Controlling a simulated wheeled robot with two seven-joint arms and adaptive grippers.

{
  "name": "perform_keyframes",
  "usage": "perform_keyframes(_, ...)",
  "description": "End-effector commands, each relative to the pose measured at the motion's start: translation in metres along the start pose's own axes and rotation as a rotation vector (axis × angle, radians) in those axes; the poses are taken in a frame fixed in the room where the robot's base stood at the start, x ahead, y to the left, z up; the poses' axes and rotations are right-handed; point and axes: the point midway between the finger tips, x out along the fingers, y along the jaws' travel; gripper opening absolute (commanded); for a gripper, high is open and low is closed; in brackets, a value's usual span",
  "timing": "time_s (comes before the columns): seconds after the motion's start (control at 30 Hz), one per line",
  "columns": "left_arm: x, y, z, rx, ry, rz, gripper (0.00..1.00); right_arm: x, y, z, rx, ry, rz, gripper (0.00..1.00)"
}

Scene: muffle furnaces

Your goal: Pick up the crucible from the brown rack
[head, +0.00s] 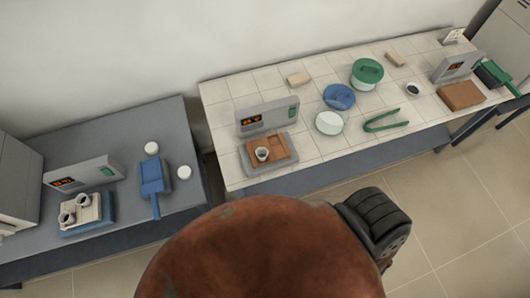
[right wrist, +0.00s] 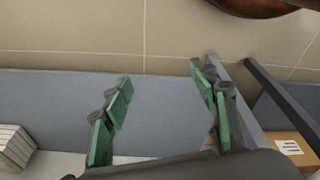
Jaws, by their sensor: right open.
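A small grey-white crucible (head: 262,154) stands upright on the brown rack (head: 284,147), which sits on a grey device with a lit display near the left front of the white tiled table. The crucible and the brown rack do not show in the right wrist view. My left gripper does not show.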

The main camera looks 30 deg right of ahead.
Motion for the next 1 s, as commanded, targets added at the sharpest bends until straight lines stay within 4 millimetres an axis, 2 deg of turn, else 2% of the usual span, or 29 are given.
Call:
perform_keyframes(0.03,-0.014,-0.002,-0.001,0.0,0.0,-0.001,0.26,-0.037,0.005,-0.029,0.005,0.026,0.004,0.54)
perform_keyframes(0.1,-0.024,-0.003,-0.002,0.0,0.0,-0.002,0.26,-0.078,0.01,-0.06,0.009,0.046,0.007,0.54)
perform_keyframes(0.2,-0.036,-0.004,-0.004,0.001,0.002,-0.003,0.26,-0.138,0.015,-0.095,0.015,0.072,0.012,0.54)
perform_keyframes(0.4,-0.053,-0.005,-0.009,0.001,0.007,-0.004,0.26,-0.238,0.021,-0.137,0.016,0.113,0.017,0.54)
perform_keyframes(0.57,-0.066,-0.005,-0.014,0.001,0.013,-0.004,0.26,-0.309,0.02,-0.166,-0.013,0.159,0.009,0.54)
perform_keyframes(0.7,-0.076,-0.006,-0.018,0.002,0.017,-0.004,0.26,-0.373,0.004,-0.211,-0.122,0.243,-0.031,0.54)
perform_keyframes(0.8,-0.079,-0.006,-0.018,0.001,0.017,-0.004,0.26,-0.396,-0.017,-0.241,-0.226,0.296,-0.076,0.54)
perform_keyframes(1.0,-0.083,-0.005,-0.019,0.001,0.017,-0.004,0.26,-0.421,-0.06,-0.284,-0.449,0.367,-0.168,0.54)
